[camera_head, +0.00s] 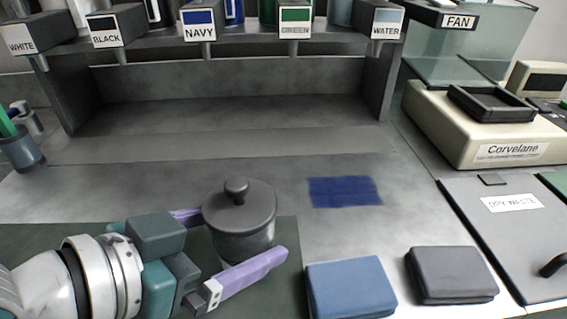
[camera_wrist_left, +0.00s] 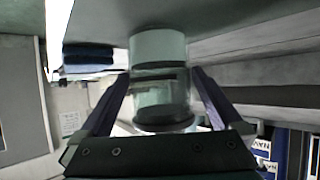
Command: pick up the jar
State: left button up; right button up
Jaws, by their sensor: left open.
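The jar (camera_head: 241,235) is a dark, lidded pot with a round knob, standing upright on the dark green mat (camera_head: 289,232) in the head view. In the left wrist view the jar (camera_wrist_left: 158,75) looks like a greenish see-through cylinder with a dark lid. My left gripper (camera_head: 232,247) has its purple fingers spread, one on the far side of the jar and one on the near side. In the left wrist view the fingers of this gripper (camera_wrist_left: 160,80) flank the jar with gaps visible. My right gripper is not in view.
A blue folded cloth (camera_head: 350,287) and a grey one (camera_head: 452,274) lie right of the jar. A blue patch (camera_head: 344,191) marks the bench behind them. A labelled dispenser rack (camera_head: 220,45) stands at the back, and a Corvelane scale (camera_head: 480,130) at right.

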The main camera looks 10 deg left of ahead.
pick_arm(q)
jog(key=shift+w+d+f, duration=0.3)
jog(key=shift+w+f, duration=0.05)
jog(key=shift+w, duration=0.2)
jog(key=c, duration=1.5)
jog(key=shift+r, duration=0.1)
grip_shut()
jog(key=shift+r, duration=0.1)
